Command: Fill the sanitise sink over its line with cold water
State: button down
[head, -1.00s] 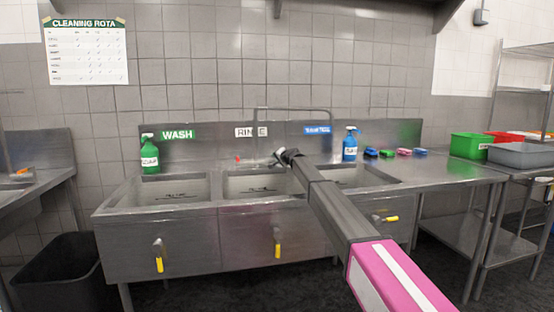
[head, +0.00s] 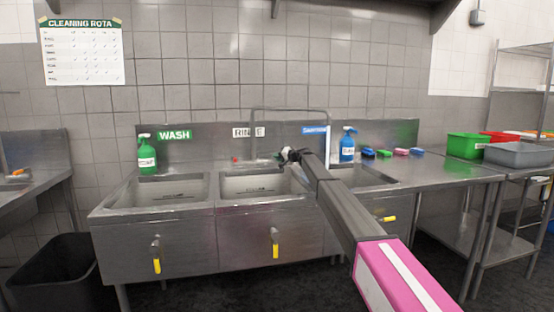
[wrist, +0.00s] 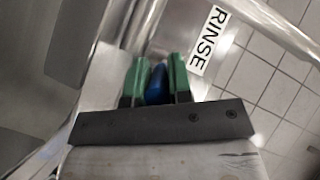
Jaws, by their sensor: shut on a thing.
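The sanitise sink (head: 372,184) is the right of three basins, below a blue label (head: 315,130). My arm hides part of it, and I cannot see its line or any water. In the head view my gripper (head: 283,156) is at the back of the rinse basin, near the tap's base. In the wrist view its green fingers (wrist: 158,78) are shut on a small blue thing (wrist: 156,84), probably the cold tap knob. A red knob (head: 235,160) is to its left. The metal tap pipe (head: 290,109) arches above. The sanitise sink's yellow-handled lever (head: 388,218) lies sideways.
The wash (head: 165,208) and rinse (head: 235,204) basins are at left and middle; their yellow levers (head: 156,264) (head: 275,250) hang down. Green (head: 147,158) and blue (head: 347,148) spray bottles stand on the back ledge. Coloured brushes (head: 384,153) lie on the right drainboard.

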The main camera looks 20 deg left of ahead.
jog(key=c, duration=1)
grip_release()
jog(key=shift+c, duration=0.2)
jog(key=shift+d, duration=0.1)
jog(key=v, duration=1)
jog(key=shift+s+d, duration=0.2)
jog(key=shift+r, duration=0.1)
